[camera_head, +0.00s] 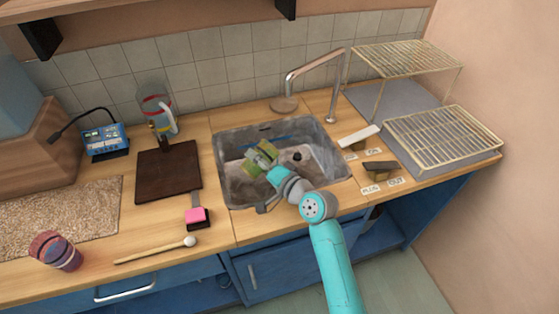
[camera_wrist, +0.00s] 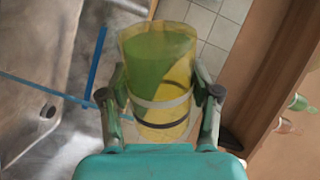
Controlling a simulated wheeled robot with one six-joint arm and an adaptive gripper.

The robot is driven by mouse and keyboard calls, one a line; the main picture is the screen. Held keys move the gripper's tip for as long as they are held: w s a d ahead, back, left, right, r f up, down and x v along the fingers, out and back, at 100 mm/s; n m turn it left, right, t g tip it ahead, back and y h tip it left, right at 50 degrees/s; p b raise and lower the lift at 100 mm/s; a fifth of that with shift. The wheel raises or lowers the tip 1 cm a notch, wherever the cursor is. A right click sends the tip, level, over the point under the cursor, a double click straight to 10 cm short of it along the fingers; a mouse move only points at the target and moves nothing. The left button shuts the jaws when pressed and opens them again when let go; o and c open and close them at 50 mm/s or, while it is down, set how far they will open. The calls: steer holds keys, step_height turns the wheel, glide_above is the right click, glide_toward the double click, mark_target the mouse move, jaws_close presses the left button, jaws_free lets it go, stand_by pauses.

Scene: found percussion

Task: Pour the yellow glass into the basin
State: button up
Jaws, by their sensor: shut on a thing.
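The yellow glass (camera_wrist: 168,75) is a see-through yellow tumbler with a pale band and a dark band near its base. A green content shows inside it in the wrist view. My gripper (camera_wrist: 163,98) is shut on it, one finger on each side. In the head view my gripper (camera_head: 266,162) is over the basin (camera_head: 232,186), and the glass (camera_head: 257,160) looks tilted there. The basin is a grey metal sink with a dark drain. I cannot tell whether anything is leaving the glass.
A tap (camera_head: 318,62) stands behind the basin. A dark board (camera_head: 168,172), a clear jug (camera_head: 158,112) and a pink sponge (camera_head: 196,216) are to its left. A wire rack (camera_head: 445,138) stands right. A striped cup (camera_head: 56,251) and a mallet (camera_head: 155,250) lie front left.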

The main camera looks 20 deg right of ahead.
steer(key=shift+f+m, duration=0.3)
steer(key=shift+f, duration=0.05)
steer(key=shift+w+d+r+m, duration=0.35)
steer(key=shift+d+r+m, duration=0.1)
steer(key=shift+d+m, duration=0.3)
stand_by(0.8)
steer(key=shift+w+d+r+m+g+y+p, duration=0.15)
steer(key=shift+r+m+g+y+p, duration=0.25)
steer(key=shift+m, duration=0.45)
stand_by(0.7)
